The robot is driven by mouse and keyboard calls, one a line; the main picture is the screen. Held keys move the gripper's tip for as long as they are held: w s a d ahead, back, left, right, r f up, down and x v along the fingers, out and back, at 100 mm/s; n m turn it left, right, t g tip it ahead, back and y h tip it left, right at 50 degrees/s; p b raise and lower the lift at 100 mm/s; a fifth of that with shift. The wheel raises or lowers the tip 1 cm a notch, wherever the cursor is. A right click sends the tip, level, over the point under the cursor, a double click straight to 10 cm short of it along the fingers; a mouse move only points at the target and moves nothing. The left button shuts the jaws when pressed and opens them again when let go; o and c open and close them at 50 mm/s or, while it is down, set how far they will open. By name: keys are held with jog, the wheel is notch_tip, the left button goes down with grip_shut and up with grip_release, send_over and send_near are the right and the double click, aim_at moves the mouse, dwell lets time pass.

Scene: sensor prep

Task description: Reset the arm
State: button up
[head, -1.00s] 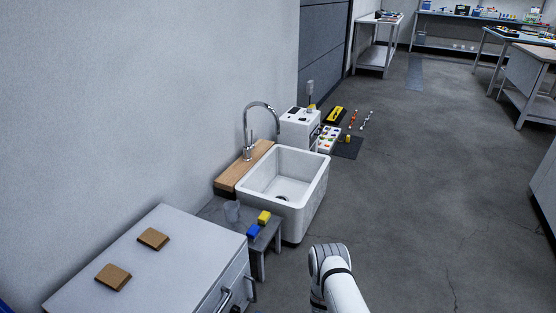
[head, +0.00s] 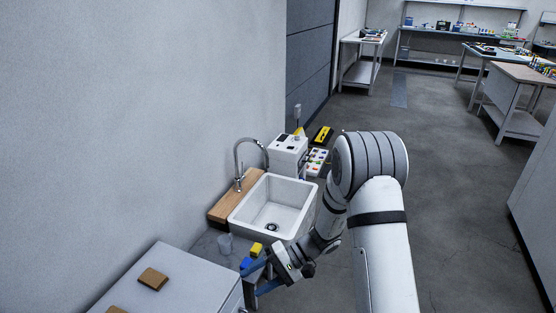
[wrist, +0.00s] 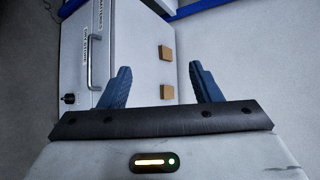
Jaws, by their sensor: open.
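My white arm bends down toward the lower left in the head view. The white cabinet (head: 185,277) lies left of my gripper, and its front with a handle shows in the wrist view (wrist: 128,62). Two brown blocks lie on the cabinet top; one shows well in the head view (head: 153,279).
A white sink (head: 290,222) with a tap (head: 238,165) stands beyond my gripper. The floor (head: 455,215) at right is clear.

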jog(key=s+d+r+t+h+p, duration=0.2)
jog(key=s+d+r+h+p, duration=0.2)
jog(key=r, duration=0.7)
jog(key=s+d+r+t+h+p, duration=0.3)
jog(key=s+d+r+p, duration=0.3)
jog(key=d+r, duration=0.3)
jog(key=s+d+r+t+h+p, duration=0.2)
jog(key=s+d+r+h+p, duration=0.3)
jog(key=r, duration=1)
jog(key=shift+d+r+m+t+p, duration=0.25)
jog(key=shift+d+m+t+p, duration=0.1)
jog(key=shift+d, duration=0.8)
